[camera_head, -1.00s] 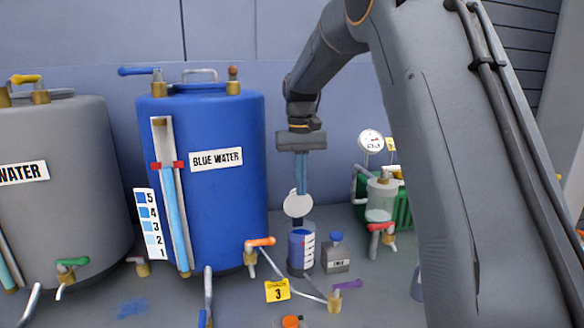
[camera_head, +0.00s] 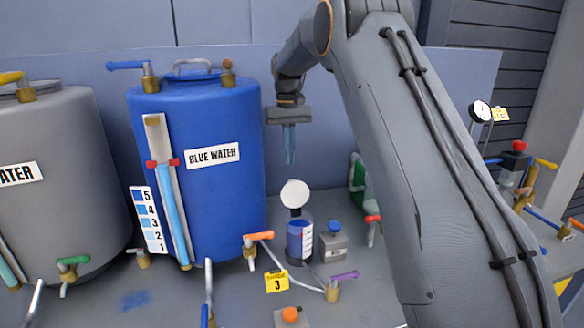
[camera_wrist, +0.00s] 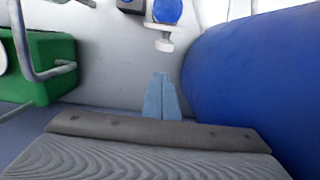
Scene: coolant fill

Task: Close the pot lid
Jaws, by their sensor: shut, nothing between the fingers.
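The pot (camera_head: 300,243) is a small clear vessel with blue liquid and a marked scale. It stands on the bench right of the blue tank. Its round white lid (camera_head: 295,194) stands upright, open, above the pot's rim. In the wrist view the pot's blue opening (camera_wrist: 167,10) is at the top edge, and the lid (camera_wrist: 164,43) shows nearly edge-on below it. My gripper (camera_head: 290,160) points down above the lid, apart from it. Its blue fingers are together and empty; they also show in the wrist view (camera_wrist: 161,80).
The blue water tank (camera_head: 205,110) stands close to my gripper's left. A grey bottle with a blue cap (camera_head: 333,245) stands right of the pot. A valve with a purple handle (camera_head: 335,287) is in front. A green crate (camera_wrist: 40,68) is at left in the wrist view.

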